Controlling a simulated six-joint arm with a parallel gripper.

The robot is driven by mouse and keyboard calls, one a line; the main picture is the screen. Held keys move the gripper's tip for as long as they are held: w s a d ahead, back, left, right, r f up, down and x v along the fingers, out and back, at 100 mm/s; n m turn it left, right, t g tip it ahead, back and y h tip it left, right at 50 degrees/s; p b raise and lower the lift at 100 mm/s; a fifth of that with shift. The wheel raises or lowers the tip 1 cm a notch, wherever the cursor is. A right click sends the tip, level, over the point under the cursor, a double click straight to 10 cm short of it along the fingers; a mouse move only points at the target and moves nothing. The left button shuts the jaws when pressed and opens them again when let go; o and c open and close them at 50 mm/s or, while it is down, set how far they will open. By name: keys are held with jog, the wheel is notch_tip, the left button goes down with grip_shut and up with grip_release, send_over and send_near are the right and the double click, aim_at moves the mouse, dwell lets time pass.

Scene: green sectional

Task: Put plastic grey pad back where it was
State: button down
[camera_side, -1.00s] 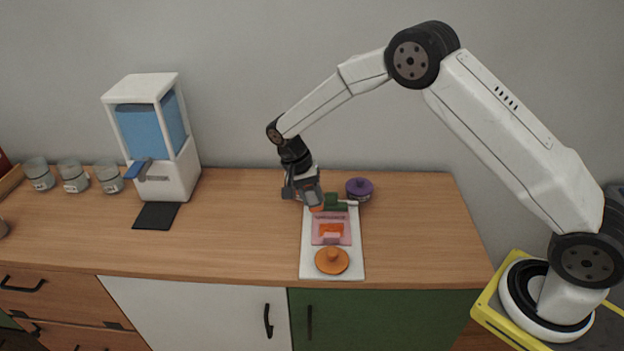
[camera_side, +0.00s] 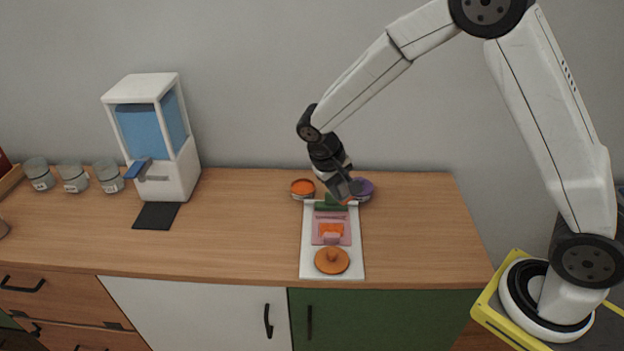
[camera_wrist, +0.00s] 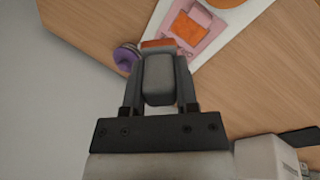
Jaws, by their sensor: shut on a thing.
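My gripper (camera_side: 342,190) is over the far end of the white board (camera_side: 313,270), in front of the purple round item (camera_side: 364,186). In the wrist view my gripper (camera_wrist: 158,85) is shut on a grey rounded block (camera_wrist: 158,72), which looks like the grey pad. An orange end (camera_wrist: 158,44) shows at its tip.
The board carries a pink tray (camera_side: 320,238) with an orange piece, a green piece (camera_side: 326,206) and an orange knobbed lid (camera_side: 332,261). An orange-topped bowl (camera_side: 302,187) stands behind left. A white dispenser (camera_side: 176,170), black mat (camera_side: 156,216) and several jars are far left.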

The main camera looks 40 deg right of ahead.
jog(key=shift+s+d+r+n+t, duration=0.2)
jog(key=shift+s+r+n, duration=0.1)
jog(key=shift+s+n, duration=0.35)
jog(key=shift+s+d+r+n+t, duration=0.1)
jog(key=shift+s+r+n+t, duration=0.15)
jog(key=shift+s+n, duration=0.35)
jog(key=s+a+f+m+y, duration=0.1)
jog(key=a+m, duration=0.3)
jog(key=a, duration=0.2)
jog(key=s+a+f+m+y, duration=0.2)
jog(key=a+m, duration=0.3)
jog(key=a, duration=0.1)
jog(key=shift+s+t+y, duration=0.25)
jog(key=shift+t+y, duration=0.05)
jog(key=shift+t, duration=0.05)
jog(key=shift+w+f, duration=0.1)
jog(key=w+a+f, duration=0.1)
jog(key=w+f, duration=0.1)
jog(key=w, duration=0.2)
jog(key=w+a+f, duration=0.1)
jog(key=w+f, duration=0.2)
jog(key=w+a+f, duration=0.1)
jog(key=w+f, duration=0.2)
jog(key=w, duration=0.1)
jog(key=shift+w, duration=0.35)
jog(key=shift+w+a+f, duration=0.1)
jog(key=shift+w+f, duration=0.5)
